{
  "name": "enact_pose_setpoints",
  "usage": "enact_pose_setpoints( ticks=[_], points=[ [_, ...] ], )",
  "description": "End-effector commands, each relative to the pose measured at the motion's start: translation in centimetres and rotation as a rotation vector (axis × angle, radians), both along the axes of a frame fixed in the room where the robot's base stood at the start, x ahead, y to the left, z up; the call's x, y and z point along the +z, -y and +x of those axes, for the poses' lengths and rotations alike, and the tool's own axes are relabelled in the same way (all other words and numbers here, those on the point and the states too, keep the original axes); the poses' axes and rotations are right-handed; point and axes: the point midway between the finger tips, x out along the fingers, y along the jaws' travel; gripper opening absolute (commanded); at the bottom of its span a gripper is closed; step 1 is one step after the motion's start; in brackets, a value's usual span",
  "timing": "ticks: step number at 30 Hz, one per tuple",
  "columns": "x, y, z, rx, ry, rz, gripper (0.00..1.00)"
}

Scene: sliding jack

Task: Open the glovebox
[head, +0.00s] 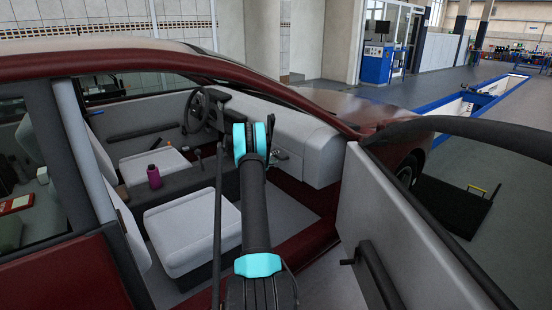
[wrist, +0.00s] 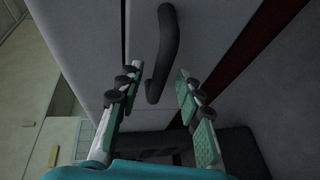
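The glovebox (head: 318,158) is the pale grey block at the right of the dashboard, inside the dark red car; it looks closed. In the wrist view, a dark curved handle (wrist: 167,50) stands out from a pale panel (wrist: 215,35) that appears to be the glovebox front. My gripper (wrist: 160,73) is open, with one finger on each side of the handle's near end. I see gaps on both sides, and no clear contact. In the head view my arm hides most of the gripper and the handle.
The open car door (head: 395,235) stands to the right of my arm, with the window frame above it. The windscreen pillar (head: 290,95) is above my arm.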

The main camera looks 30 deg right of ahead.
Motion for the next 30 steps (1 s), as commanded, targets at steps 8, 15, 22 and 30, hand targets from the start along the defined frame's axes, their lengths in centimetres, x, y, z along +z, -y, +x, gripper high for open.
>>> enact_pose_setpoints(
  ticks=[8,15,22,30],
  points=[
    [-0.3,1.5,0.9,0.002,0.000,0.000,0.36],
    [-0.3,1.5,0.9,0.001,0.000,0.000,0.36],
    [-0.3,1.5,0.8,0.001,0.000,0.000,0.07],
    [-0.3,1.5,0.8,0.001,0.000,0.000,0.00]
  ],
)
